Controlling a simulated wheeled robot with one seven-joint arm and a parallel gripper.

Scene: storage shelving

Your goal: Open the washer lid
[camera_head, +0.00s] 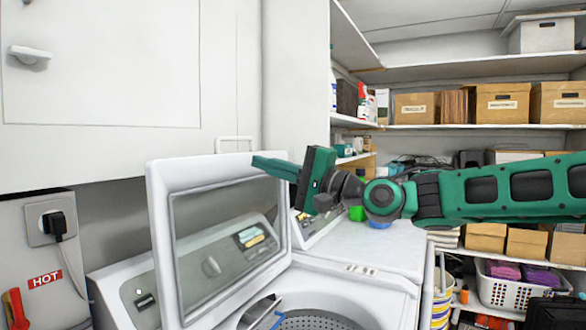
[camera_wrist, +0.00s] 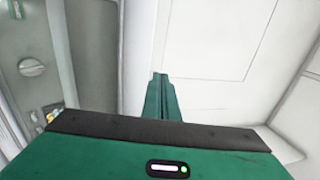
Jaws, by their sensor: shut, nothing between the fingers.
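The washer lid (camera_head: 158,235) is a white frame with a see-through window. It stands raised and steeply tilted over the washer (camera_head: 375,300), whose drum opening with a perforated metal tub shows at the bottom of the head view. My gripper (camera_head: 258,161) is green, shut and empty. Its fingers point left at the lid's top right corner and overlap its top edge; I cannot tell whether they touch it. In the wrist view the shut fingertips (camera_wrist: 160,78) lie before a white cabinet front.
A white wall cabinet (camera_head: 100,70) hangs above and behind the lid, close to my fingers. A second white machine top (camera_head: 385,245) lies behind the washer. Shelves with cardboard boxes (camera_head: 503,103) and a laundry basket (camera_head: 515,290) stand right. A plug (camera_head: 55,224) sits left.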

